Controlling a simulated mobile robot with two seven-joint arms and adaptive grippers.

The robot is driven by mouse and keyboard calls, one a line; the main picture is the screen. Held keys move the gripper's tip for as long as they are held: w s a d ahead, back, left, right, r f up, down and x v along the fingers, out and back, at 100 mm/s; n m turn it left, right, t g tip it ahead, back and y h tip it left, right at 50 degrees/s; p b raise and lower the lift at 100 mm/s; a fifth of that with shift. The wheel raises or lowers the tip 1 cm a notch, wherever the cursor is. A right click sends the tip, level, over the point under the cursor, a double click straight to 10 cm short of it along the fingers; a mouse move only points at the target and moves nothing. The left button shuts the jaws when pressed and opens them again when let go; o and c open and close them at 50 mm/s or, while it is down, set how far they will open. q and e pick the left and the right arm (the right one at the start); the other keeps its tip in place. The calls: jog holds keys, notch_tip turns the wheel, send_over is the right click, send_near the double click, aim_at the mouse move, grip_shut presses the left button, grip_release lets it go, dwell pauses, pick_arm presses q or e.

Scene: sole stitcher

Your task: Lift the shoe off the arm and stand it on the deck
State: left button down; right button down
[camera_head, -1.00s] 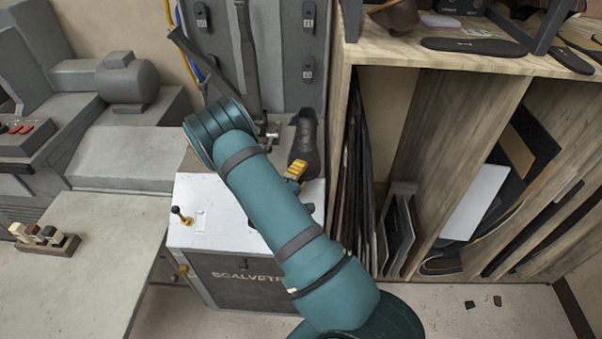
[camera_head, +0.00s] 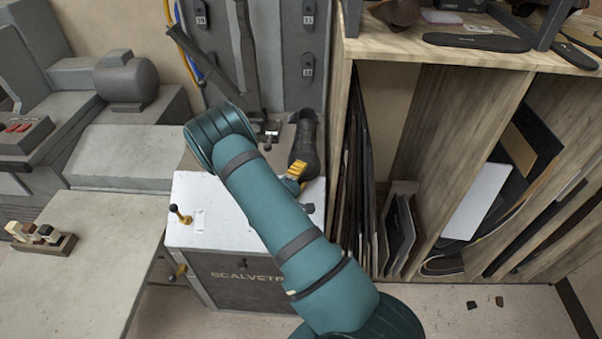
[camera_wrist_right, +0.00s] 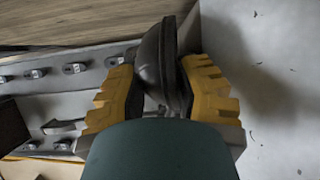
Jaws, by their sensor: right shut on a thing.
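The dark shoe (camera_head: 306,142) stands toe-up or steeply tilted at the back right of the white deck (camera_head: 198,236) in the head view. My right gripper (camera_head: 297,172) is shut on it, with yellow fingers low on the shoe. In the right wrist view the shoe (camera_wrist_right: 168,62) sits between both yellow fingers of the gripper (camera_wrist_right: 160,85), its sole edge against the right finger. I cannot tell whether the shoe touches the deck. The stitcher's arm is not clear, partly hidden by my teal arm. My left gripper is not in view.
A small black-knobbed lever (camera_head: 180,214) stands at the deck's left. A grey bench (camera_head: 85,235) with a small block rack (camera_head: 40,238) lies left. A wooden shelf (camera_head: 430,85) rises close to the deck's right. Grey cabinet panels stand behind.

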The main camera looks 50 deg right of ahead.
jog(key=shift+f+b, duration=0.4)
jog(key=shift+f, duration=0.3)
jog(key=c, duration=0.9)
grip_release()
jog(key=shift+o, duration=0.2)
jog(key=shift+f, duration=0.1)
jog(key=shift+s+a, duration=0.1)
jog(key=shift+a, duration=0.05)
jog(key=shift+a, duration=0.4)
jog(key=shift+s+a+r+p, duration=0.15)
jog(key=shift+a+r+p, duration=0.1)
jog(key=shift+a, duration=0.3)
jog(key=shift+s+a+r+p, duration=0.15)
jog(key=shift+s+a+p, duration=0.1)
jog(key=shift+a, duration=0.3)
jog(key=shift+s+a+r+p, duration=0.1)
jog(key=shift+a+r+p, duration=0.15)
jog(key=shift+a, duration=0.3)
